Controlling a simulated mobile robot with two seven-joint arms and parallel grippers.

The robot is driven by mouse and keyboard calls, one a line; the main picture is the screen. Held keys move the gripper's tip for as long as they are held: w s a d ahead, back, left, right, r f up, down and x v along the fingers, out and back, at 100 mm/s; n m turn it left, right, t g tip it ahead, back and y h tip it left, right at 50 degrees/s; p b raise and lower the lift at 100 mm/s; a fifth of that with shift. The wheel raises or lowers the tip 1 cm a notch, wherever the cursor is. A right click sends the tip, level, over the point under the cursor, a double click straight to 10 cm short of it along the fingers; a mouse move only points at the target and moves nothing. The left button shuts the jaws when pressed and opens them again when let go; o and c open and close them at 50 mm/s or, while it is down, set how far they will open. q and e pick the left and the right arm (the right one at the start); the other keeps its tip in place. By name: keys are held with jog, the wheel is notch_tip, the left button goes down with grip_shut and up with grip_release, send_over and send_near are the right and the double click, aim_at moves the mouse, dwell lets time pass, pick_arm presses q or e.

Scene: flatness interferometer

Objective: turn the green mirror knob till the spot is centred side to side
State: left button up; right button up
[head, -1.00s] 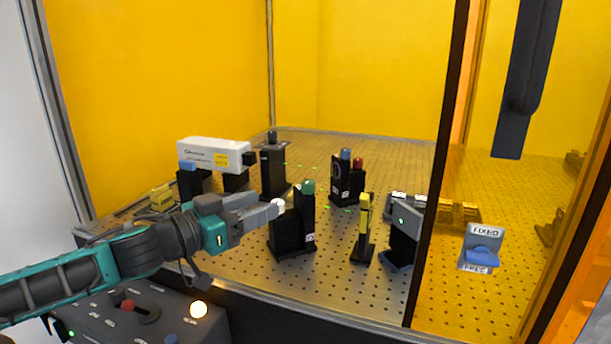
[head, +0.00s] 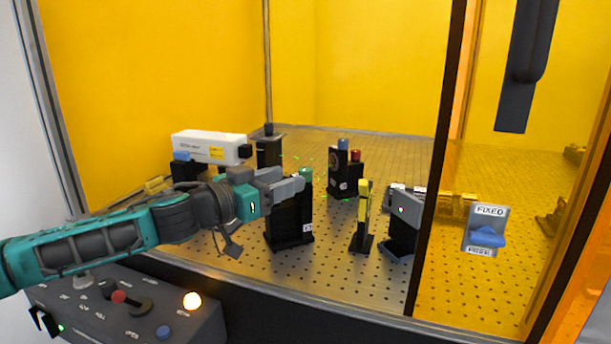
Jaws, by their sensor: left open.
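The green knob (head: 306,174) tops a black mirror mount (head: 290,226) on the perforated table. My left gripper (head: 297,183) is open, its fingers reaching in from the left at the knob's height. The fingertips overlap the knob's lower left side in the head view; I cannot tell whether they touch it. My right gripper is not in view.
A white laser box (head: 205,147) stands behind my arm. Another mount with a blue knob (head: 344,144) and a red knob (head: 355,155) is farther back. A yellow post (head: 362,212) stands right of the green-knobbed mount. A control box (head: 130,312) is in front. A dark enclosure post (head: 437,160) borders the opening.

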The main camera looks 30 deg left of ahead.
aim_at(306, 168)
pick_arm(q)
jog(key=shift+x, duration=1.1)
jog(key=shift+r+p+x, duration=0.2)
jog(key=shift+p+x, duration=0.4)
jog(key=shift+x, duration=0.45)
jog(key=shift+w+p, duration=0.4)
jog(key=shift+w, duration=0.35)
jog(key=shift+w+d+f, duration=0.15)
jog(key=shift+w+d, duration=0.05)
jog(key=shift+w, duration=0.05)
jog(key=shift+c, duration=0.2)
